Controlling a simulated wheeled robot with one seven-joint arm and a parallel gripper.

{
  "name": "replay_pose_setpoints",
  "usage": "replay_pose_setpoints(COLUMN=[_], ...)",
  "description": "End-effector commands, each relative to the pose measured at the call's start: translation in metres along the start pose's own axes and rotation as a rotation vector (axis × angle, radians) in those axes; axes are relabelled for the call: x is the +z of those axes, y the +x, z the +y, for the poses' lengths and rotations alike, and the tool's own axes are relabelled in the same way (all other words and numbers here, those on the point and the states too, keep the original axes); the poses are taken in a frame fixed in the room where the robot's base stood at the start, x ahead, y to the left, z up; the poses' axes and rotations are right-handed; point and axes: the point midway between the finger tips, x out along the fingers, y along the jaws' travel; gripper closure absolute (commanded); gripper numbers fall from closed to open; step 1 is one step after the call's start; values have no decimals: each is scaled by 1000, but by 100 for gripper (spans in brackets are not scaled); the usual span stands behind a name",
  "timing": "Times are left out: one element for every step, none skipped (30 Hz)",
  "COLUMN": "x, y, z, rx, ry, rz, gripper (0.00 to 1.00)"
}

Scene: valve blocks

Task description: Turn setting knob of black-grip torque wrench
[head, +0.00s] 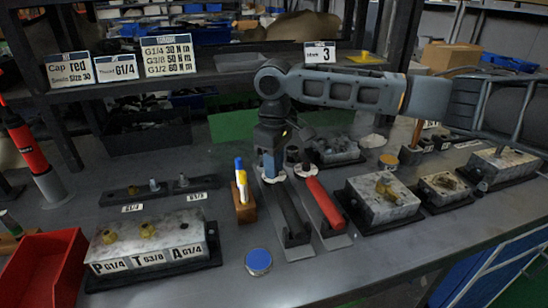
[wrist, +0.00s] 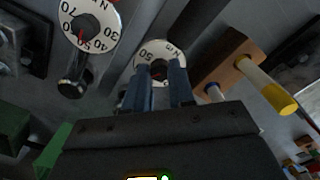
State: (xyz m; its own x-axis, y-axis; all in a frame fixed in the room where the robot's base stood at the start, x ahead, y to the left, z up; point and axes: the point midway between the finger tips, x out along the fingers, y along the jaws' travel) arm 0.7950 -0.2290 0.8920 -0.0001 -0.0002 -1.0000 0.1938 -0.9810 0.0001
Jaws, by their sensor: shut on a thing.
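The black-grip torque wrench (head: 291,215) lies on the bench with its grip toward the front. Its white dial (wrist: 150,52) shows behind my fingers in the wrist view. My gripper (head: 269,168) points down over the dial end. In the wrist view my blue fingers (wrist: 165,78) are shut on the setting knob (wrist: 158,68) at the dial's middle, and they hide much of it. A red-grip torque wrench (head: 324,204) lies just to the right in the head view. Its dial (wrist: 101,28) and dark knob show clear of my gripper in the wrist view.
A wooden block with pens (head: 243,200) stands close left of the wrenches. Valve blocks (head: 384,200) stand to the right, and a labelled block (head: 150,247) is at front left. A red bin (head: 40,275) and a blue-topped round item (head: 258,262) are near the front. Signs stand on the shelf.

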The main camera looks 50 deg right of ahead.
Motion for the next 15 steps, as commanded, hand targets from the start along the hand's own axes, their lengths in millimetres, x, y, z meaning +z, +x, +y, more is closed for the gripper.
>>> replay_pose_setpoints(x=[0, 0, 0, 0, 0, 0, 0, 0, 0, 0, 0, 0, 0, 0, 0], y=[-4, -4, -3, -3, -3, -2, -2, -2, -2, -2, -2, -1, -1, -1, -1], z=[-2, -2, -2, -2, -1, -2, -1, -1, -1, -1, -1, -1, -1, -1, -1], rx=[-6, -6, -6, -6, -5, -6, -4, -4, -5, -4, -4, -4, -4, -3, -3], ry=[-41, -68, -106, -133, -160, -196, -222, -248, -281, -305, -329, -360, -382, -404, -430], rz=[0, 0, 0, -1, 0, 0, 0, -1, 0, 0, 0, 0, -1, -1, 0], gripper=[100, 100, 100, 100, 100, 100, 100, 100, 100, 100, 100, 100, 100, 100, 100])
